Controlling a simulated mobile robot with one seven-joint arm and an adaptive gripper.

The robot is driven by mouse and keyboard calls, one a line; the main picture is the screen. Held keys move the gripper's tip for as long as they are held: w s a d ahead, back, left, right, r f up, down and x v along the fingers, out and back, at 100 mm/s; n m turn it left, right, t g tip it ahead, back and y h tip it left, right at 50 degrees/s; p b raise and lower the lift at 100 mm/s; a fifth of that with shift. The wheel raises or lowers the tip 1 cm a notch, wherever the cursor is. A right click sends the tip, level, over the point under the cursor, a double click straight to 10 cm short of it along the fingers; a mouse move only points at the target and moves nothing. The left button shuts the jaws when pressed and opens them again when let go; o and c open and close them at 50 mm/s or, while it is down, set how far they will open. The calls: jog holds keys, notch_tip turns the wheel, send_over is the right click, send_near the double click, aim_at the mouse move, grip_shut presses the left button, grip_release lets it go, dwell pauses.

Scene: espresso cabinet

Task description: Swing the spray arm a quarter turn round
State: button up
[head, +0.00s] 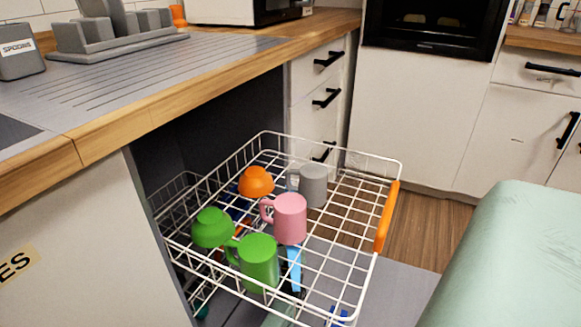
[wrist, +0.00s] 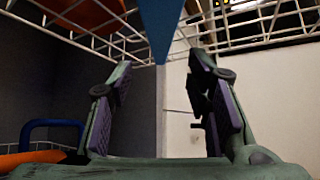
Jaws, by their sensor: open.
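A flat blue bar, which looks like the spray arm (wrist: 160,22), hangs under the wire rack in the wrist view, its narrow end pointing toward me. A light-blue strip of it also shows through the rack in the head view (head: 294,268). My gripper (wrist: 162,64) is open below the rack, fingers spread to either side of the bar's tip line. The bar's tip appears between the fingertips; I cannot tell how far beyond them it lies. I see no contact. In the head view the rack and mugs largely hide my gripper.
The pulled-out white rack (head: 345,262) holds a green mug (head: 260,262), pink mug (head: 291,220), grey mug (head: 314,186), green bowl (head: 211,228) and orange bowl (head: 256,182). Its wires are close above my gripper. A blue loop (wrist: 52,124) stands low left in the wrist view.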

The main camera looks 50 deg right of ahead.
jog(key=x, duration=0.7)
jog(key=shift+w+r, duration=0.1)
jog(key=shift+c, duration=0.5)
grip_shut()
